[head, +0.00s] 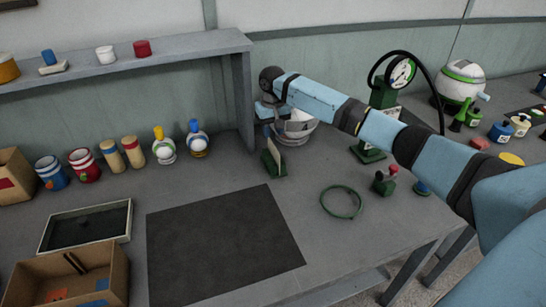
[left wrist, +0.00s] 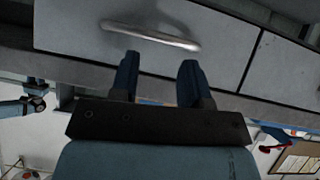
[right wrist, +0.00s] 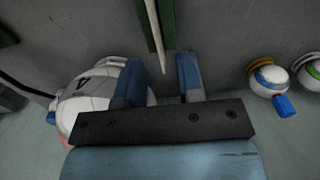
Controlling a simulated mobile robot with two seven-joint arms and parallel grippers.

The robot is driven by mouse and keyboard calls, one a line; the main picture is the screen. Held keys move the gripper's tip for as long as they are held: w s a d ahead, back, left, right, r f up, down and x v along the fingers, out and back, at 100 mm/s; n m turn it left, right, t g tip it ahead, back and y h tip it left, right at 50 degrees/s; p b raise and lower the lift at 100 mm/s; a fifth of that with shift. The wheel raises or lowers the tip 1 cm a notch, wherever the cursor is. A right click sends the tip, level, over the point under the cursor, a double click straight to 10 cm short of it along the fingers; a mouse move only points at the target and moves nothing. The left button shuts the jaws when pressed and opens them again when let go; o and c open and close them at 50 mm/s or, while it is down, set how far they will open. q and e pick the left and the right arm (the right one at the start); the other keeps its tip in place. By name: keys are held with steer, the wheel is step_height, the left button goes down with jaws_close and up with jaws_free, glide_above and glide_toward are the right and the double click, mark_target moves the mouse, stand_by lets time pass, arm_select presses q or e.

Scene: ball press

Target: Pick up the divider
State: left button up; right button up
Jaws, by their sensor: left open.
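The divider, a thin cream panel (head: 273,149), stands upright in a small green holder (head: 275,166) behind the dark mat. In the right wrist view the divider (right wrist: 153,28) is seen edge-on beside the green holder (right wrist: 168,22). My right gripper (head: 272,121) is above the divider, pointing down. In the right wrist view its fingers (right wrist: 161,72) are open, with the divider's near end showing at the gap between them; I cannot tell if they touch it. My left gripper (left wrist: 159,72) is open and empty, in front of a grey drawer front with a metal handle (left wrist: 150,36).
A white rounded vessel (head: 300,128) stands close behind the holder. A green pump with gauge (head: 384,95) and a green ring (head: 341,202) are to the right. A shelf post (head: 243,100) rises at left. The dark mat (head: 220,245) is bare.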

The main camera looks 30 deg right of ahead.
mark_target(274, 150)
step_height(274, 150, down, 3)
steer(key=shift+w+f, duration=0.1)
steer(key=shift+f, duration=0.1)
steer(key=shift+d+f+b, duration=0.15)
steer(key=shift+f, duration=1.2)
steer(key=shift+d+f+b, duration=0.1)
steer(key=shift+f+b, duration=0.05)
steer(key=shift+f, duration=1.2)
jaws_close()
